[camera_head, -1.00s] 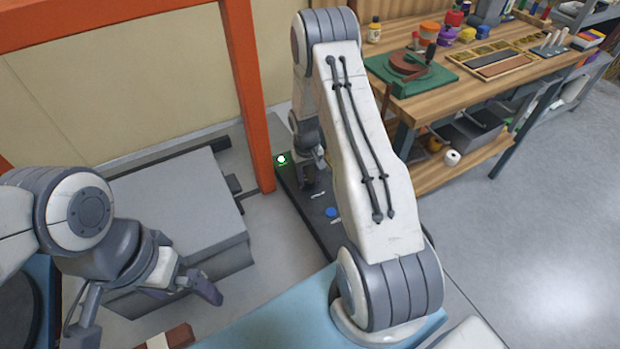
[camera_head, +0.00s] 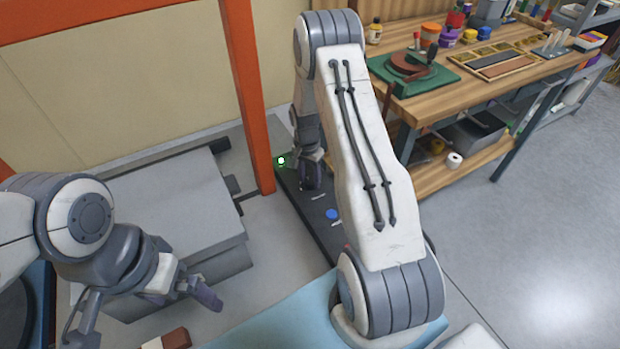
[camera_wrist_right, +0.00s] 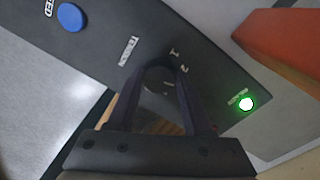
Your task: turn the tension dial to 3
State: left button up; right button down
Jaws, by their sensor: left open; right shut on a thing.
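The tension dial (camera_wrist_right: 159,80) is a dark round knob on a black control panel (camera_wrist_right: 205,65). In the right wrist view a TENSION label and the numerals 1 and 2 show beside it; no 3 can be seen. My right gripper (camera_wrist_right: 160,92) is shut on the dial, one finger on each side. In the head view the right gripper (camera_head: 311,178) is at the far part of the panel and hides the dial. My left gripper (camera_head: 205,293) is open and empty at the lower left, away from the panel.
A lit green lamp (camera_wrist_right: 246,103) and a blue button (camera_wrist_right: 70,17) are on the same panel. An orange post (camera_head: 250,100) stands beside the panel's far end. A grey block (camera_head: 170,200) lies left. A wooden workbench (camera_head: 440,95) is at right.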

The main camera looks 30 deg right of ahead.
aim_at(308, 179)
jog(key=shift+m, duration=1.5)
jog(key=shift+c, duration=1.5)
grip_release()
jog(key=shift+r, duration=0.1)
notch_tip(308, 179, up, 10)
jog(key=shift+w+r, duration=0.15)
jog(key=shift+w, duration=0.2)
